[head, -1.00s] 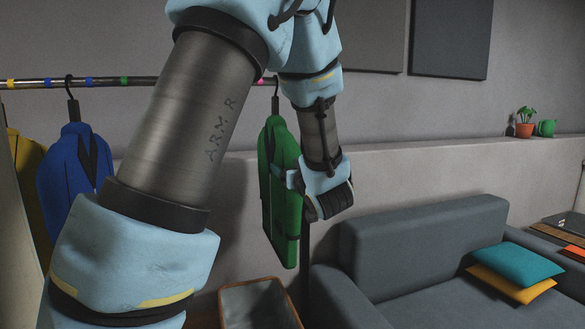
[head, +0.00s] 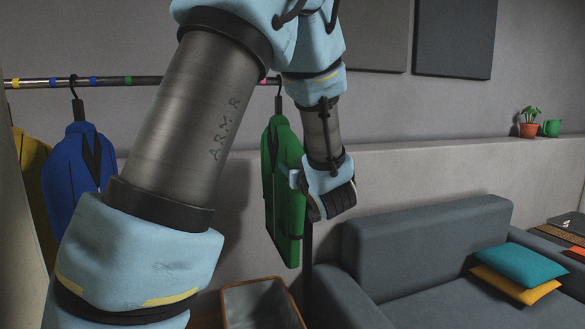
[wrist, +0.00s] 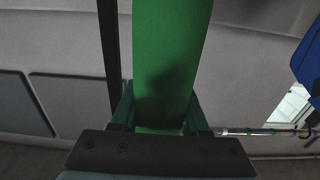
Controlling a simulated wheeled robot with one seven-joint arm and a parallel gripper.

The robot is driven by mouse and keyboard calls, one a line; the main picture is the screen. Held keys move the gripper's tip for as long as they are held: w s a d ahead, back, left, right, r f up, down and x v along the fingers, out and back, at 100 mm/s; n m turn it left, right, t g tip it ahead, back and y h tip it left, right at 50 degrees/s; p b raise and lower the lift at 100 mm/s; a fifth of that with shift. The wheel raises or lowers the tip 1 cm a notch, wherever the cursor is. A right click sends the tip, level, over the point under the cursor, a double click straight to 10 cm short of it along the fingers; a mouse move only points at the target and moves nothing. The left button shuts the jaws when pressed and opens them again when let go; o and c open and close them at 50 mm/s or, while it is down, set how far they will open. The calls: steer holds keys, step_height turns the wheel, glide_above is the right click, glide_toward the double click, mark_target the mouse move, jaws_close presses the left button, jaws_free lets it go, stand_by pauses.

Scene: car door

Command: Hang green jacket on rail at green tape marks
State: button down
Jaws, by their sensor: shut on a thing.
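The green jacket (head: 283,200) hangs upright from a dark hanger near the right end of the rail (head: 50,83). My gripper (head: 292,179) is shut on the jacket's right side. In the wrist view the green jacket (wrist: 170,50) runs between the two fingers of my gripper (wrist: 160,115). The hanger's hook overlaps the rail end by the pink mark; I cannot tell if it rests on the rail. A green tape mark (head: 128,80) shows on the rail left of my arm. My arm hides the rail's middle, so any other green mark there is hidden.
A blue jacket (head: 80,178) and a yellow jacket (head: 33,165) hang at the left of the rail. A wood-rimmed bin (head: 262,303) stands below the green jacket. A dark post (head: 307,262) rises beside it. A grey sofa (head: 420,240) fills the right.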

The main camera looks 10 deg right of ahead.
steer(key=shift+r, duration=0.15)
stand_by(0.3)
steer(key=shift+r+p, duration=0.25)
steer(key=shift+p, duration=0.05)
steer(key=shift+r, duration=0.1)
steer(key=shift+f, duration=0.2)
steer(key=shift+f+b, duration=0.25)
steer(key=shift+b, duration=0.05)
steer(key=shift+c, duration=1.6)
jaws_free()
steer(key=shift+s+f, duration=0.1)
